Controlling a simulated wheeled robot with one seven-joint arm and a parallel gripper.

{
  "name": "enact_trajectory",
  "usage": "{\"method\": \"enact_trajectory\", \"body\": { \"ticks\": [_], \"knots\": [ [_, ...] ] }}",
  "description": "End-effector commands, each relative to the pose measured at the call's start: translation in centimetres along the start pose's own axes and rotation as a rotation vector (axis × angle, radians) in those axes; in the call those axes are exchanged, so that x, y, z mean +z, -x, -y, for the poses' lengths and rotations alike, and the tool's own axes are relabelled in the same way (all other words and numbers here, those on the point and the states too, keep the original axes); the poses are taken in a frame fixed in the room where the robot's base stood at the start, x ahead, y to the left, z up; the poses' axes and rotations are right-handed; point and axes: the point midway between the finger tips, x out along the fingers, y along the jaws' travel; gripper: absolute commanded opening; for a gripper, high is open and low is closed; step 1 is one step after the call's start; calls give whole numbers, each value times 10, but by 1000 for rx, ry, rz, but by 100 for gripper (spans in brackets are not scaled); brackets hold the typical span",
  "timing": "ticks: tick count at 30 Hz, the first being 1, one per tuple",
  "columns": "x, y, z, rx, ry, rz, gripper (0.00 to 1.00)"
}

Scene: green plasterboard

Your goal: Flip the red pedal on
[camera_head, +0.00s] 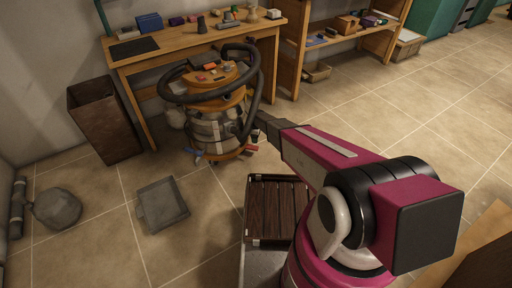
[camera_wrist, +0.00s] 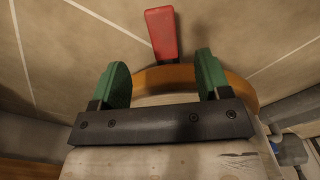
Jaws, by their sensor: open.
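The red pedal (camera_wrist: 162,33) shows in the wrist view at the top centre, sticking out beyond an orange rim (camera_wrist: 165,77). My gripper (camera_wrist: 162,62) is open, with its two green fingers apart and nothing held between them. The pedal lies just past the fingertips in the picture, roughly in line with the gap; I see no contact. In the head view, the vacuum cleaner (camera_head: 215,128), with an orange top and grey body, stands by the workbench. My arm reaches to its right side, and the gripper's fingers are not clear there.
A black hose (camera_head: 257,85) loops around the vacuum. The wooden workbench (camera_head: 125,65) stands behind it, with a brown bin (camera_head: 103,120) to the left. A grey tray (camera_head: 162,204) and a slatted crate (camera_head: 277,208) are on the tiled floor.

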Motion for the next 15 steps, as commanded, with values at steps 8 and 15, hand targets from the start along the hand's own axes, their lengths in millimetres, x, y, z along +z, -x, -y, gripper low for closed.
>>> {"method": "enact_trajectory", "body": {
  "ticks": [8, 15],
  "knots": [
    [-1, -44, -1, -3, -3, 0, 70],
    [-1, -84, -1, -3, -4, -1, 70]
  ]
}}
